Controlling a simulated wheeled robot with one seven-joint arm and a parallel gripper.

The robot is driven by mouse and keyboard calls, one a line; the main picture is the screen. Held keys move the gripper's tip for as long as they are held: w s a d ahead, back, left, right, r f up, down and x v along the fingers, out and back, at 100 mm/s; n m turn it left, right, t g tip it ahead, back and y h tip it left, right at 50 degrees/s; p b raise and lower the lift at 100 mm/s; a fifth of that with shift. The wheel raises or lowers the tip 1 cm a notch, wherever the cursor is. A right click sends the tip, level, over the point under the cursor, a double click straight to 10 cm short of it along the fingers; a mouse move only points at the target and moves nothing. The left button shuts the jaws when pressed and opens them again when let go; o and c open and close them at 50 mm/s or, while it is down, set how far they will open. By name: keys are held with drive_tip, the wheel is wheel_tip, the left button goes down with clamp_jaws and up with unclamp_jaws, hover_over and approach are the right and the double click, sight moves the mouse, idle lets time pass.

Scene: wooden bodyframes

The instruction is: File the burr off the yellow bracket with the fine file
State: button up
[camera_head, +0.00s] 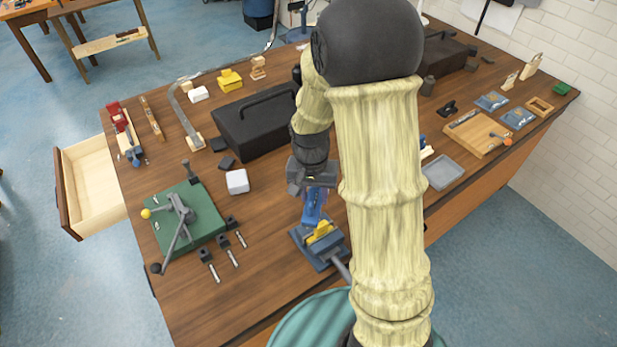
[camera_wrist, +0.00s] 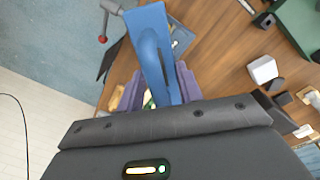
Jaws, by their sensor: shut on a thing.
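The yellow bracket (camera_head: 320,233) sits in the jaws of a blue-grey vise (camera_head: 329,253) at the front of the bench. My gripper (camera_head: 316,192) is shut on a blue tool (camera_head: 313,208), held just above and behind the bracket. In the wrist view the blue tool (camera_wrist: 152,45) stands between my purple fingers (camera_wrist: 157,88) and covers much of the vise (camera_wrist: 182,38). I take it for the fine file, but its working face does not show. Whether it touches the bracket, and the burr itself, I cannot tell.
A green plate with a lever tool (camera_head: 187,222) stands to the left. A white block (camera_head: 237,181) and a black toolbox (camera_head: 255,122) lie behind. The vise handle (camera_head: 341,268) sticks out in front. A drawer (camera_head: 90,187) hangs open. Bare wood surrounds the vise on the left.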

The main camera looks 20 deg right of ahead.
drive_tip(key=shift+w, duration=0.3)
drive_tip(key=shift+s, duration=0.1)
drive_tip(key=shift+s, duration=0.1)
drive_tip(key=shift+w+f+b, duration=0.2)
drive_tip(key=shift+f+b, duration=0.5)
drive_tip(key=shift+f, duration=0.1)
drive_tip(key=shift+a+f+b, duration=0.1)
drive_tip(key=shift+f+b, duration=0.7)
drive_tip(key=shift+f, duration=0.15)
drive_tip(key=shift+s+f+b, duration=0.15)
drive_tip(key=shift+f+b, duration=0.15)
drive_tip(key=shift+f, duration=0.05)
drive_tip(key=shift+d+f+b, duration=0.2)
drive_tip(key=shift+f+b, duration=0.1)
drive_tip(key=shift+f, duration=0.15)
